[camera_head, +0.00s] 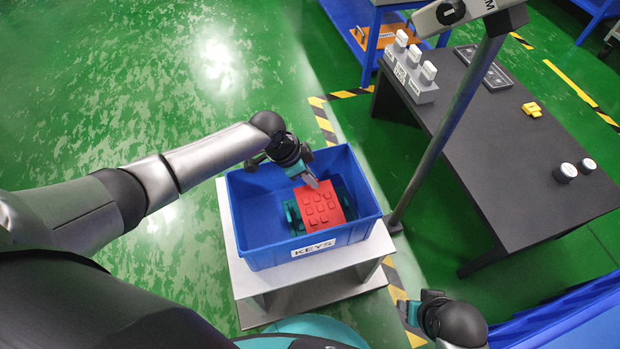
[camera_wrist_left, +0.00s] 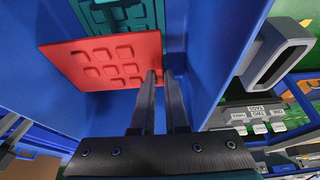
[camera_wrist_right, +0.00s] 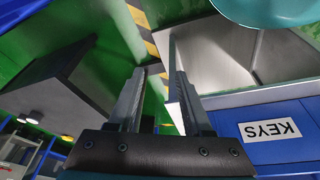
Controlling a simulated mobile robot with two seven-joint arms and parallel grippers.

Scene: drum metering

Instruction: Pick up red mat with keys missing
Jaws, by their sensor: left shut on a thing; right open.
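A red mat (camera_head: 322,211) with rows of square shapes is inside a blue bin (camera_head: 270,257) labelled KEYS. It also shows in the left wrist view (camera_wrist_left: 140,74), tilted; I cannot tell for sure which of its squares are empty. My left gripper (camera_head: 311,182) is shut on the mat's edge, and its fingers (camera_wrist_left: 165,76) overlap that edge. Teal mats (camera_head: 292,217) lie under and beside the red one, partly hidden by it; one shows in the left wrist view (camera_wrist_left: 120,14). My right gripper (camera_head: 408,312) is open and empty, outside the bin at its lower right.
The bin stands on a light metal stand (camera_head: 236,283). A slanted grey post (camera_head: 440,140) rises right of it. Beyond is a dark table (camera_head: 490,160) with a white-topped block (camera_head: 411,72), a yellow item (camera_head: 532,109) and two round jars (camera_head: 564,173). Green floor is clear at left.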

